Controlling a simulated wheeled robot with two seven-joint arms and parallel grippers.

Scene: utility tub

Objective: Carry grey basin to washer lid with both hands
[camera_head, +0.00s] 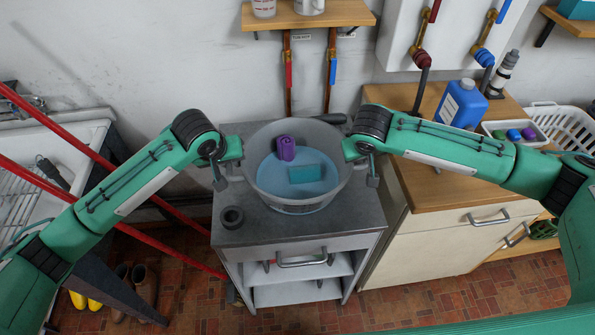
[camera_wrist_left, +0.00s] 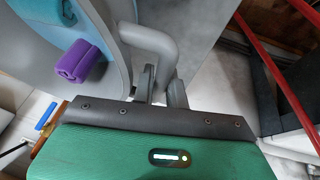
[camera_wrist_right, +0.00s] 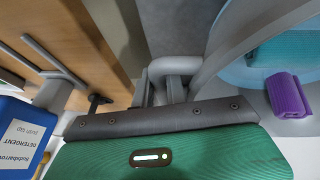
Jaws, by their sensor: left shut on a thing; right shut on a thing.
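The grey basin (camera_head: 297,205) is over a dark grey-topped stand (camera_head: 262,236); whether it rests or hovers slightly I cannot tell. It looks level and holds blue water (camera_head: 325,182), a purple roll (camera_head: 286,148) and a teal block (camera_head: 307,174). My left gripper (camera_head: 229,175) is shut on the basin's left-side handle (camera_wrist_left: 150,40). My right gripper (camera_head: 366,172) is shut on its right-side handle (camera_wrist_right: 176,65). Both wrist views show the fingers around the handles. I cannot make out a separate washer lid.
A dark ring (camera_head: 232,217) lies at the stand's front left. A wooden counter (camera_head: 445,195) with a blue detergent bottle (camera_head: 462,105) and a white tray (camera_head: 520,143) is at right. Red poles (camera_head: 60,138) cross a white sink (camera_head: 85,130) at left.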

